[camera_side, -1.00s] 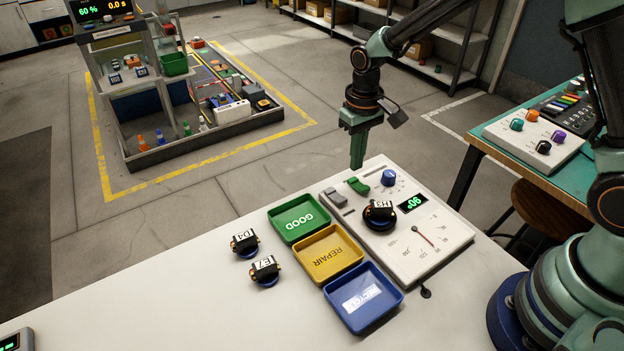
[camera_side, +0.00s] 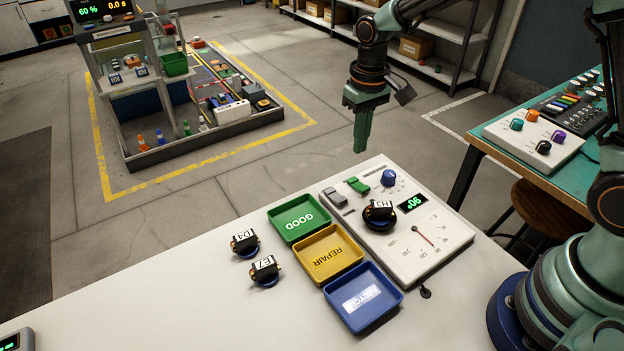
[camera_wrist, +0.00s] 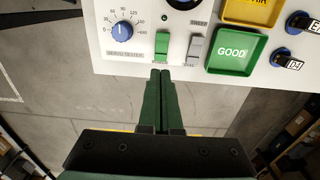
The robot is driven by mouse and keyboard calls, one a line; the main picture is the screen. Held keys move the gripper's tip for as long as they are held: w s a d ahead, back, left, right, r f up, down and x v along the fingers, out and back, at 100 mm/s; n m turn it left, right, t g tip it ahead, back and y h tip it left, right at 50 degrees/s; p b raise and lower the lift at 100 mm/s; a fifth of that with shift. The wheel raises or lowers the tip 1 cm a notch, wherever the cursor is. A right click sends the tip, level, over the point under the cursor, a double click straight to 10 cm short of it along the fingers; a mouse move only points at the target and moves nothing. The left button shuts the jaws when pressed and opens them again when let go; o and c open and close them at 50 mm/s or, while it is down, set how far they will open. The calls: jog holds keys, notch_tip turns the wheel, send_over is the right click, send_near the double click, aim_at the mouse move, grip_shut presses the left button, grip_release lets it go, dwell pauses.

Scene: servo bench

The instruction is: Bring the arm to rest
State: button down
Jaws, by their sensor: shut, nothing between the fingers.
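My gripper (camera_side: 362,130) is shut and empty. In the side view it hangs in the air above and beyond the far edge of the white tester panel (camera_side: 440,254). In the wrist view its green fingers (camera_wrist: 164,82) lie together, and their tips show just below the green rocker switch (camera_wrist: 162,44). The green switch also shows in the side view (camera_side: 358,185), beside a grey switch (camera_side: 336,197) and a blue knob (camera_side: 389,178). A servo marked H3 (camera_side: 379,213) sits on the tester, whose green display (camera_side: 411,203) reads about 90°.
Green GOOD (camera_side: 299,218), yellow REPAIR (camera_side: 329,255) and blue (camera_side: 362,297) trays stand empty in a row. Servos D4 (camera_side: 245,243) and E7 (camera_side: 265,270) lie to their left on the white bench. A teal table (camera_side: 490,147) stands at right. Air around my gripper is clear.

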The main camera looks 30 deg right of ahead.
jog(key=s+d+r+t, duration=0.2)
jog(key=s+r, duration=0.4)
jog(key=s, duration=0.1)
jog(key=s+d+r+t, duration=0.3)
jog(key=s+r, duration=0.4)
jog(key=shift+s+d+r, duration=0.15)
jog(key=shift+r, duration=0.1)
